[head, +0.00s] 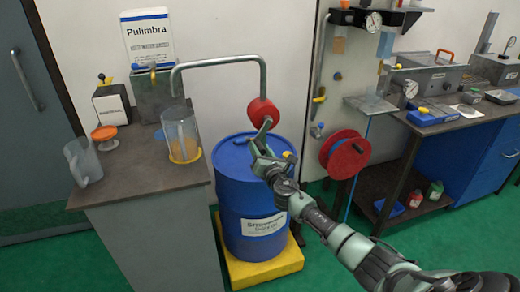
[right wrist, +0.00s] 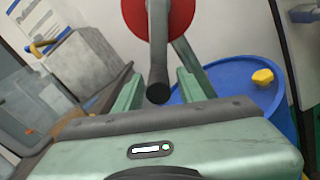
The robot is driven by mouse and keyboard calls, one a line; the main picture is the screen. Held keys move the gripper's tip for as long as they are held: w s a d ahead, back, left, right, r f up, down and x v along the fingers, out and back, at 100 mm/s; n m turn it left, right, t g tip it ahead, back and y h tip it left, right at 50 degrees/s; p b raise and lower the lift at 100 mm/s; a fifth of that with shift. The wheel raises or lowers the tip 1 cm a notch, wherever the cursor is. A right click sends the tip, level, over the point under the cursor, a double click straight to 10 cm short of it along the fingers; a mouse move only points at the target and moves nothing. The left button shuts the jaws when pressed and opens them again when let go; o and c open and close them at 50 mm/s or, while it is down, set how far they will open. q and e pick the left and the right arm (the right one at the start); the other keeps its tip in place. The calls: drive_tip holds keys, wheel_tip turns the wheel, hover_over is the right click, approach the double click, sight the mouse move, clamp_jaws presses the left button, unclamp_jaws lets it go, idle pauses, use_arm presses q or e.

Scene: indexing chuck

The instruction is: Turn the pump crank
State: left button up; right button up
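The red round pump (head: 263,111) sits above the blue drum (head: 238,200), with a curved metal spout (head: 222,61) reaching left over the counter. In the right wrist view the pump's red disc (right wrist: 178,14) is at the top. The grey crank arm and its dark handle (right wrist: 158,88) point toward the camera. My right gripper (head: 262,147) is at the crank, just below the pump. In its wrist view the fingers (right wrist: 160,82) stand apart on either side of the handle, with gaps visible. My left gripper is not in view.
A clear jug (head: 181,133) with yellow at its base stands under the spout end on the dark counter (head: 150,170). Another clear jug (head: 83,160) is at the left edge. A red hose reel (head: 345,153) is right of the drum. A workbench (head: 455,122) stands farther right.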

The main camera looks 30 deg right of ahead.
drive_tip(key=shift+s+r, duration=0.1)
drive_tip(key=v, duration=0.7)
drive_tip(key=shift+s+p, duration=0.3)
drive_tip(key=shift+p, duration=0.1)
idle(1.5)
